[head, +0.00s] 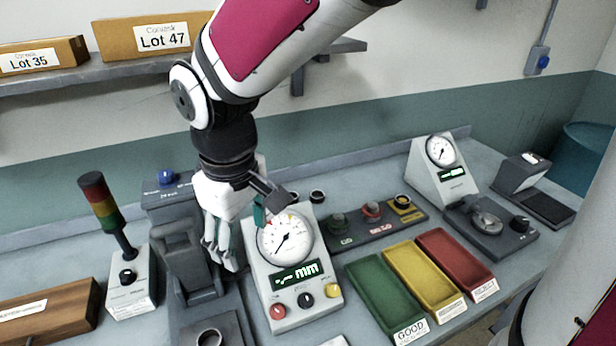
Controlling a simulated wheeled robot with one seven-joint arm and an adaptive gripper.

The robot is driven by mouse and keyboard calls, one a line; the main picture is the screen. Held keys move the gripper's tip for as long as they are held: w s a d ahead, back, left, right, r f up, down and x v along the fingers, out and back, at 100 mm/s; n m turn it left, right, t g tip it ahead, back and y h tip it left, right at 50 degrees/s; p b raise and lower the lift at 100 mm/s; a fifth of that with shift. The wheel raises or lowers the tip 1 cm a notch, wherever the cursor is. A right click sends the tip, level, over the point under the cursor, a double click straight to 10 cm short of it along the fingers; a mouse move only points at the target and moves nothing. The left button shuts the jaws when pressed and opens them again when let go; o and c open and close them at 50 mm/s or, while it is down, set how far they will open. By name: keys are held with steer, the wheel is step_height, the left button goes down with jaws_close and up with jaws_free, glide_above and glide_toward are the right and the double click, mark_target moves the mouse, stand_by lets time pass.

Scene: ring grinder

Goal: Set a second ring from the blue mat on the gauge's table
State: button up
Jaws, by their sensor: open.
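A gauge (293,268) with a round dial, a "mm" display and three knobs stands at the middle of the bench. Its measuring table cannot be made out clearly. A grey ring (209,338) is partly in view at the bottom edge, at a dark plate (185,331). I cannot tell what that plate belongs to. The blue mat is not in view. My gripper (222,262) points down just left of the gauge's dial, in front of a dark grey machine. It is open, with nothing seen between its fingers.
Green (375,290), yellow (424,278) and red (458,262) trays lie right of the gauge. A signal tower (106,215) and a wooden block (45,312) stand left. A second dial unit (440,172) is at back right. A shelf (60,76) holds boxes above.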

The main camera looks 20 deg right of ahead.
steer(key=s+d+r+m+t, duration=0.2)
steer(key=s+d+r+m, duration=0.2)
steer(key=d, duration=0.3)
steer(key=s+d+r+m+t, duration=0.2)
steer(key=s+d+r+m, duration=0.1)
steer(key=s+d, duration=0.4)
steer(key=shift+d+r+m, duration=0.3)
steer(key=shift+r+m, duration=0.1)
steer(key=shift+r, duration=0.5)
